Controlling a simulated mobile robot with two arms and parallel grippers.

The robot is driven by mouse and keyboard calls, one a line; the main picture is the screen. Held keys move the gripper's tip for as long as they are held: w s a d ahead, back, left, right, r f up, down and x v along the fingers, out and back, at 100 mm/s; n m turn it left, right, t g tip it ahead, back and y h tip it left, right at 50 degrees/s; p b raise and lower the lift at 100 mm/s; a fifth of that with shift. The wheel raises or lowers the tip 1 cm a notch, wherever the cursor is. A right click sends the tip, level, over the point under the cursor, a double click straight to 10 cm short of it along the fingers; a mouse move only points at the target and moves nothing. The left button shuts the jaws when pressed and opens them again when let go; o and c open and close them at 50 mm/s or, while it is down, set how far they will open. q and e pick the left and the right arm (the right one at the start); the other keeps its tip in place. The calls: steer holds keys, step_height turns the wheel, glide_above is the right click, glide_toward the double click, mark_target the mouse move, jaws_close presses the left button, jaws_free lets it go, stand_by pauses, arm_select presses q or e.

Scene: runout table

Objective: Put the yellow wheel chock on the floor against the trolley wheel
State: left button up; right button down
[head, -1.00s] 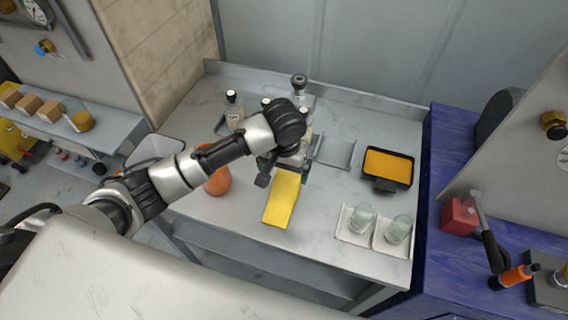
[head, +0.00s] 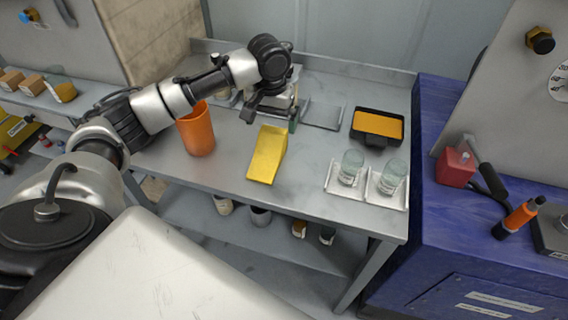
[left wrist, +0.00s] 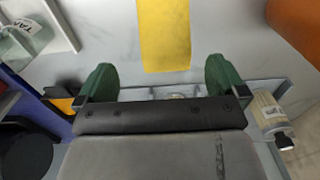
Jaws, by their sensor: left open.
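The yellow wheel chock (head: 268,155) lies on the grey runout table (head: 225,172), near its front edge, left of the glasses. My left gripper (head: 270,116) is open and empty above the table, at the far end of the chock. In the left wrist view the chock (left wrist: 164,35) shows ahead of and between the spread green fingertips (left wrist: 162,78), apart from them. My right gripper is not in view. I cannot make out a trolley wheel in any view.
An orange cup (head: 196,130) stands left of the chock. Two glasses (head: 350,168) on white trays and a black tray with orange contents (head: 378,124) are to the right. A lower shelf (head: 190,215) holds several small containers. A blue cabinet (head: 425,200) adjoins the table's right side.

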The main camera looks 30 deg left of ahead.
mark_target(270, 137)
arm_select(q)
steer(key=f, duration=0.4)
steer(key=shift+w+a, duration=0.2)
steer(key=shift+a, duration=0.05)
steer(key=shift+f, duration=0.2)
steer(key=f, duration=0.2)
steer(key=f+p, duration=0.1)
steer(key=f, duration=0.1)
steer(key=shift+w+a+f, duration=0.1)
steer(key=shift+a+f, duration=0.05)
steer(key=shift+a, duration=0.05)
steer(key=shift+f, duration=0.4)
steer(key=c, duration=1.1)
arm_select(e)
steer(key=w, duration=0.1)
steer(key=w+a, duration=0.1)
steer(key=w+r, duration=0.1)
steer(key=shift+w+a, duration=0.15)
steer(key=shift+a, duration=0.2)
